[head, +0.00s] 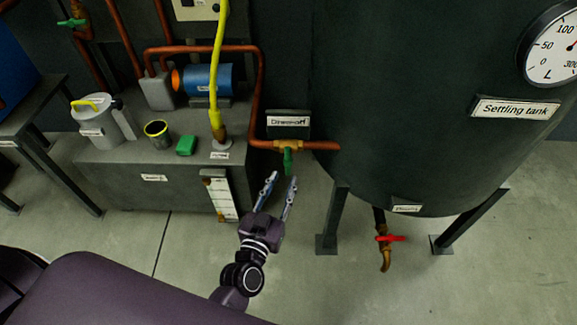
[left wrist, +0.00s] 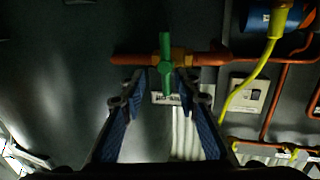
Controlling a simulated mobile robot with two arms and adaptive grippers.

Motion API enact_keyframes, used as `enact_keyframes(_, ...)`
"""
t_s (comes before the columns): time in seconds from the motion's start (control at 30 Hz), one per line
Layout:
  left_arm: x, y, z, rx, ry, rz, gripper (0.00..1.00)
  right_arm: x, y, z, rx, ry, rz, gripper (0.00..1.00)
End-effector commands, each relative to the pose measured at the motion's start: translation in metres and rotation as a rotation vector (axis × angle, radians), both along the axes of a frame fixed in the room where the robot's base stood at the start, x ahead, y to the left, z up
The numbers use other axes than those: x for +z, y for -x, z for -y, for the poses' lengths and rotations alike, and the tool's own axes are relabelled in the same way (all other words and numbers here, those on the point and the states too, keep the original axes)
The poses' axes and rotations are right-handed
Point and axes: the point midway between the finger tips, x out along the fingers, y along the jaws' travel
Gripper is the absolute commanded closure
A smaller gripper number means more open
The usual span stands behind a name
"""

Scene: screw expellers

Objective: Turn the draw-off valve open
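The draw-off valve has a brass body (head: 288,145) on a copper pipe and a green lever handle (head: 287,161), below a sign reading "Draw-off" (head: 288,121). The pipe runs into the settling tank (head: 410,110). In the left wrist view the green handle (left wrist: 166,65) stands crosswise to the pipe. My left gripper (head: 282,180) is open, its two fingers pointing up at the valve from just below and in front. In the left wrist view the handle's lower end shows between the fingertips; whether they touch it I cannot tell. My right gripper is not in view.
A red-handled drain valve (head: 388,239) hangs under the tank between its legs. A grey bench (head: 120,180) at left carries a lidded can (head: 103,120), a dark cup (head: 158,133), a green block (head: 186,145) and a blue motor (head: 207,79). A yellow hose (head: 217,80) runs up from it.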

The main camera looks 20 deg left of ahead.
Motion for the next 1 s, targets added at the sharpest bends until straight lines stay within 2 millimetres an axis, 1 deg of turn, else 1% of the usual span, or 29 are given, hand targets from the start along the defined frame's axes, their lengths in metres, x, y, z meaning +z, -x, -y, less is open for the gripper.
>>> enact_keyframes(0.1,0.017,-0.003,-0.006,0.022,0.004,0.046,0.71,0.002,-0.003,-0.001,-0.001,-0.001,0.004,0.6)
enact_keyframes(0.2,0.022,-0.01,-0.007,0.027,0.005,0.056,0.71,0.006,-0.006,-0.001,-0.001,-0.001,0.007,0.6)
enact_keyframes(0.27,0.023,-0.017,-0.007,0.027,0.006,0.058,0.71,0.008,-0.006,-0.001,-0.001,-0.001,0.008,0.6)
enact_keyframes(0.5,0.022,-0.054,-0.008,0.025,0.006,0.056,0.71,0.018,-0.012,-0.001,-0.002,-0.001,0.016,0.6)
enact_keyframes(0.7,0.021,-0.075,-0.008,0.025,0.005,0.054,0.71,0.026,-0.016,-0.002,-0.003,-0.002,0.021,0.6)
enact_keyframes(0.83,0.021,-0.08,-0.008,0.024,0.006,0.053,0.71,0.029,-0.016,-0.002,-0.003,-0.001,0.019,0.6)
enact_keyframes(1.0,0.021,-0.081,-0.008,0.024,0.005,0.052,0.71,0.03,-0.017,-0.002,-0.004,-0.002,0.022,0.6)
